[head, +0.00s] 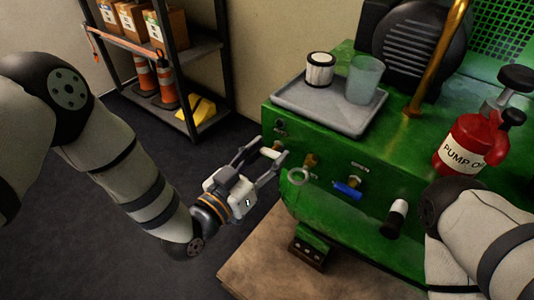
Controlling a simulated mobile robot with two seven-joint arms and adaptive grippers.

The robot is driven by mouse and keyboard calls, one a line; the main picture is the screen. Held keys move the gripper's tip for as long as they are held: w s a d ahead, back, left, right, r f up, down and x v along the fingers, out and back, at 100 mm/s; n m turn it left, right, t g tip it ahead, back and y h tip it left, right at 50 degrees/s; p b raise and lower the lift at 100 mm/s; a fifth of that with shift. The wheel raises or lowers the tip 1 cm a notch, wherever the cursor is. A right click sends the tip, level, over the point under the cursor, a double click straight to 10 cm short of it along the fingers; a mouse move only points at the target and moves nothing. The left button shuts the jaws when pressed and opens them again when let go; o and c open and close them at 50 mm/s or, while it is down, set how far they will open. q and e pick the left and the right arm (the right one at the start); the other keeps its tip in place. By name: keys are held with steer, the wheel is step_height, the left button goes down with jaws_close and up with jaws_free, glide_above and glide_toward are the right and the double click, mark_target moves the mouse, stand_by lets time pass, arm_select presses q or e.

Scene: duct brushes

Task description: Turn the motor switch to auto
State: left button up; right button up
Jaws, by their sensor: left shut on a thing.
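The green machine (330,215) stands at the right, with a row of controls on its front panel. The motor switch (277,146) seems to be the small pale knob at the panel's left end, below a small dark fitting (281,126). My left gripper (277,153) reaches it from the lower left, and its two fingers are shut on it, one on each side. The fingers partly hide the knob, and I cannot read its setting. My right arm comes in at the lower right, but its gripper is out of view.
Beside the switch are a brass valve (310,160), a pale ring (298,176), a blue-handled valve (347,190) and a black-and-white handle (396,218). A grey tray (300,98) on top holds a filter (320,70) and a cup (364,80). A red pump oil can (468,145) stands right.

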arm_select(q)
steer(key=n, duration=0.3)
steer(key=shift+n, duration=0.4)
steer(key=n, duration=0.4)
steer(key=shift+a+f, duration=0.1)
steer(key=n, duration=0.4)
steer(key=shift+f+n+b, duration=0.15)
steer(key=shift+n+b, duration=0.2)
steer(key=shift+n, duration=0.05)
steer(key=shift+n+b, duration=0.5)
steer(key=shift+n, duration=1.4)
steer(key=o, duration=1.2)
steer(key=shift+c, duration=0.2)
steer(key=v, duration=1.2)
